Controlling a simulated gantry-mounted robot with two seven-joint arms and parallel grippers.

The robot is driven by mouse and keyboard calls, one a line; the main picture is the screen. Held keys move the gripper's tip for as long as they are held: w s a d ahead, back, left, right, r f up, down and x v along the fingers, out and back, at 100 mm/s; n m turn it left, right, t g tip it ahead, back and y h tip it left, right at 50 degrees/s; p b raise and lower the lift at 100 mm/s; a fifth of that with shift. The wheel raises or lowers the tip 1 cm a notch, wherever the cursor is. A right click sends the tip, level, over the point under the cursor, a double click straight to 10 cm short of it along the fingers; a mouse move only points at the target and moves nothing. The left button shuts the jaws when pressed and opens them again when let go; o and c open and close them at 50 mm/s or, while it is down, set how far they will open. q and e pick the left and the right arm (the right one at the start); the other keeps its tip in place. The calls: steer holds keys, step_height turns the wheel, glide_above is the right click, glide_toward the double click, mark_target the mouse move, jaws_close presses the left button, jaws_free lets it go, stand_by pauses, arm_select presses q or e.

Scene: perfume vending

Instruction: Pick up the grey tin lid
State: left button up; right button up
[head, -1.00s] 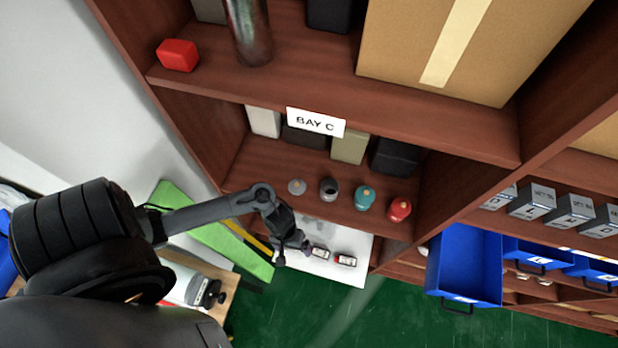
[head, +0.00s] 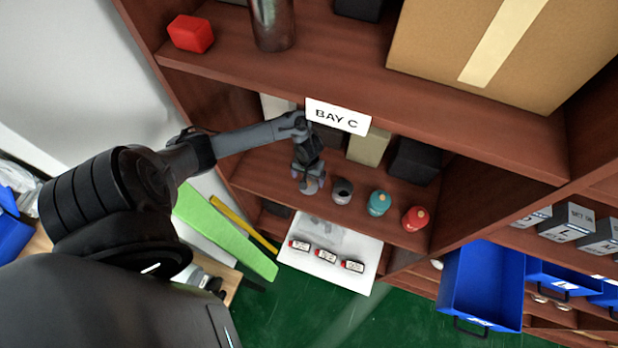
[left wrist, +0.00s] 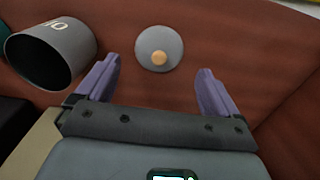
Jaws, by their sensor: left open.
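The grey tin lid (left wrist: 150,60), a round disc with an orange knob, lies on the brown shelf under the BAY C label. In the left wrist view it is just beyond and between the two purple fingertips. In the head view the lid (head: 311,188) is partly hidden by my left gripper (head: 309,176), which points down over it. My left gripper is open and empty, with shelf visible between its fingers. An open grey tin (left wrist: 52,52) stands beside the lid, also seen in the head view (head: 342,191). My right gripper is not in view.
A teal tin (head: 379,203) and a red tin (head: 415,218) stand to the right on the same shelf. Dark and beige boxes (head: 368,146) stand behind. The shelf above, with its BAY C label (head: 337,117), overhangs. A white tray (head: 328,279) with small labelled items sits below.

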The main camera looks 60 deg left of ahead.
mark_target(309, 183)
arm_select(q)
steer(key=shift+w+f+b, duration=0.1)
steer(key=shift+f+b, duration=0.6)
steer(key=shift+f, duration=1.9)
steer(key=shift+a, duration=0.1)
steer(key=c, duration=1.2)
